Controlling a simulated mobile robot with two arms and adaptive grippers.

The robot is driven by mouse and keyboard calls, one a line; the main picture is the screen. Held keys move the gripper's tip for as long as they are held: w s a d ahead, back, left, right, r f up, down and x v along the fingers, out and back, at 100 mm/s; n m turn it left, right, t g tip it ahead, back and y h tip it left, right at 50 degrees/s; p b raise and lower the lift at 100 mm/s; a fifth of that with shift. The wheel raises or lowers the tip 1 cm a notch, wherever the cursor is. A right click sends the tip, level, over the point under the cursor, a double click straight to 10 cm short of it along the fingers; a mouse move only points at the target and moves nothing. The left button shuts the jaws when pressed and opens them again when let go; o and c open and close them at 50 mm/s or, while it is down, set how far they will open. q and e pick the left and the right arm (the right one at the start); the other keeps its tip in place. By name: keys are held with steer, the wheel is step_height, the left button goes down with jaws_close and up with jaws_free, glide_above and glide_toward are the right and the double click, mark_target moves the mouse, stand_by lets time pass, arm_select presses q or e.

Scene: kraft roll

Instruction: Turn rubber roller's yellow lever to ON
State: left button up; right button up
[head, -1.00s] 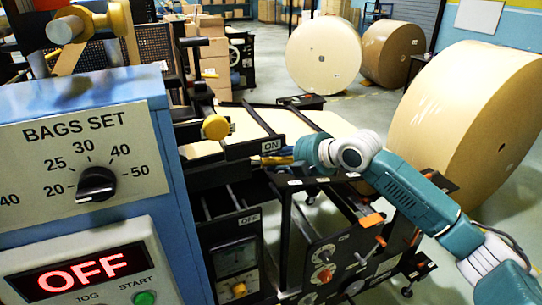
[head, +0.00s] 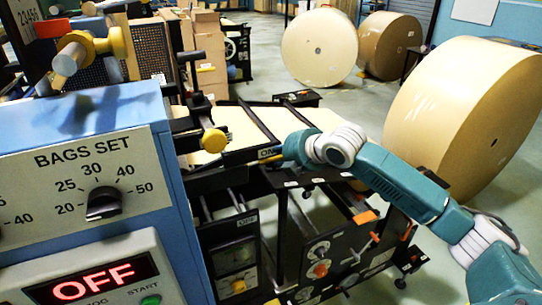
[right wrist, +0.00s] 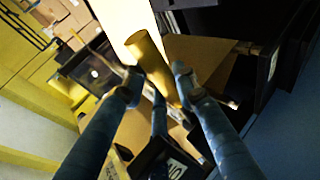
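The rubber roller's yellow lever shows in the right wrist view as a yellow cylinder (right wrist: 150,62) between the two fingers of my right gripper (right wrist: 158,78). The fingers stand apart, one on each side of it; I cannot tell whether they touch it. In the head view my right gripper (head: 280,153) is at the ON label (head: 267,152) and hides most of the lever there. The OFF label (head: 246,222) is lower on the same machine frame. My left gripper is not in view.
A blue control box (head: 80,115) with a BAGS SET dial and a red OFF display stands close at the left. A yellow round knob (head: 214,140) is left of my right gripper. Large paper rolls (head: 455,120) stand at the right and back, with open floor between.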

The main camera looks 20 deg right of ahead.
steer(key=o, duration=0.3)
steer(key=shift+r, duration=0.1)
steer(key=shift+o, duration=0.2)
steer(key=shift+s, duration=0.1)
steer(key=v, duration=1.1)
steer(key=shift+s+r, duration=0.25)
steer(key=shift+s, duration=0.1)
